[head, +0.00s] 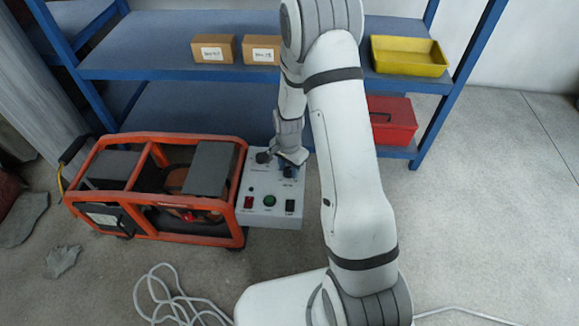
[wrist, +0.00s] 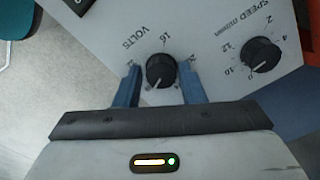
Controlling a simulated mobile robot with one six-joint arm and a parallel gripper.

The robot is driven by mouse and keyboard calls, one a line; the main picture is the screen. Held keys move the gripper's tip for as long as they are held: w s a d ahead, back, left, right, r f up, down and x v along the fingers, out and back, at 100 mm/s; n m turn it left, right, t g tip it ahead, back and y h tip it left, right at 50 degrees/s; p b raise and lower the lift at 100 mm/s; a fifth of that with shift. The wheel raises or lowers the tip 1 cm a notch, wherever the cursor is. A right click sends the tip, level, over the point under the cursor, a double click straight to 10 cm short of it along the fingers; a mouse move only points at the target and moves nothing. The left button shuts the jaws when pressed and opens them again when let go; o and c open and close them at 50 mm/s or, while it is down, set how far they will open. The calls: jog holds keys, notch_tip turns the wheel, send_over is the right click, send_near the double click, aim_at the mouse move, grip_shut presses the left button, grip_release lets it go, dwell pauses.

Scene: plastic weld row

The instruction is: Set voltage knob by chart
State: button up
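The grey control panel (head: 258,190) faces up at the right end of the orange-framed machine (head: 160,185). In the wrist view, the black voltage knob (wrist: 161,70) sits between the two blue fingers of my gripper (wrist: 160,78). A narrow gap shows on both sides of the knob, so the gripper looks open around it. The knob's white pointer points to the lower left. In the head view, my gripper (head: 292,158) is low over the panel. I see no readable chart.
A black speed knob (wrist: 261,55) stands right of the voltage knob. The panel's front has a red switch (head: 248,202), a green button (head: 269,200) and a black switch (head: 290,206). A blue shelf (head: 160,60) stands behind; pale cable (head: 172,297) lies on the floor.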

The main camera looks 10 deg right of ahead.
jog(key=shift+o, duration=1.4)
jog(key=shift+r, duration=0.1)
notch_tip(320, 180, up, 8)
jog(key=p, duration=0.3)
jog(key=shift+f, duration=0.2)
jog(key=shift+r, duration=0.35)
notch_tip(320, 180, up, 13)
jog(key=n+p, duration=0.2)
jog(key=p, duration=0.4)
send_over(289, 170)
jog(key=s, duration=0.2)
jog(key=s+r+n+t+p, duration=0.1)
jog(key=s+r+p, duration=0.5)
jog(key=r, duration=0.7)
jog(key=s+r+n+p, duration=0.4)
jog(key=s+r+p, duration=0.3)
jog(key=r, duration=0.6)
jog(key=s+d+r+n+t+p, duration=0.1)
jog(key=s+r+n+p, duration=0.2)
jog(key=r, duration=0.9)
jog(key=s+p, duration=0.3)
jog(key=p, duration=0.2)
jog(key=shift+s+r+t, duration=0.2)
jog(key=shift+r+t, duration=0.1)
jog(key=shift+r, duration=0.1)
